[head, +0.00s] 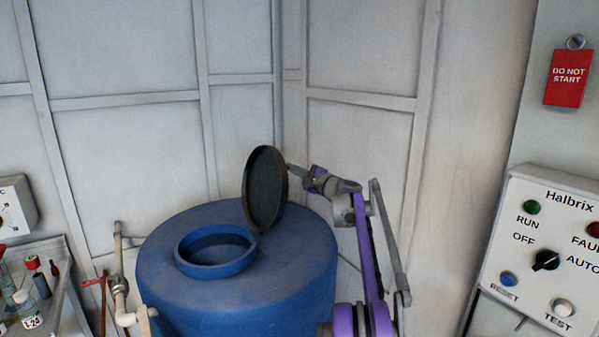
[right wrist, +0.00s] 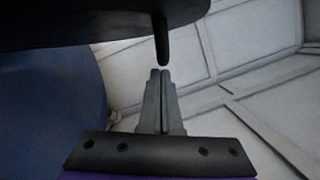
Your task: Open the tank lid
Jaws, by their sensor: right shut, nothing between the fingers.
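The blue tank (head: 180,250) stands in the middle of the head view, with a round raised opening (head: 183,265) on top that is uncovered. The dark round lid (head: 265,188) stands nearly upright at the right side of the opening. My right gripper (head: 291,167) is at the right of the lid, near its upper edge. In the right wrist view the right gripper (right wrist: 160,72) is shut with nothing in it. Its fingertips are just below a dark rod-like part (right wrist: 160,40) under the dark lid (right wrist: 75,25); I cannot tell if they touch. My left gripper is not in view.
A control panel (head: 530,240) with a knob and buttons is at the right, below a red "DO NOT START" tag (head: 567,78). A pipe (head: 119,275) stands left of the tank. A shelf (head: 62,290) with bottles is at the far left. Panelled walls close off the back.

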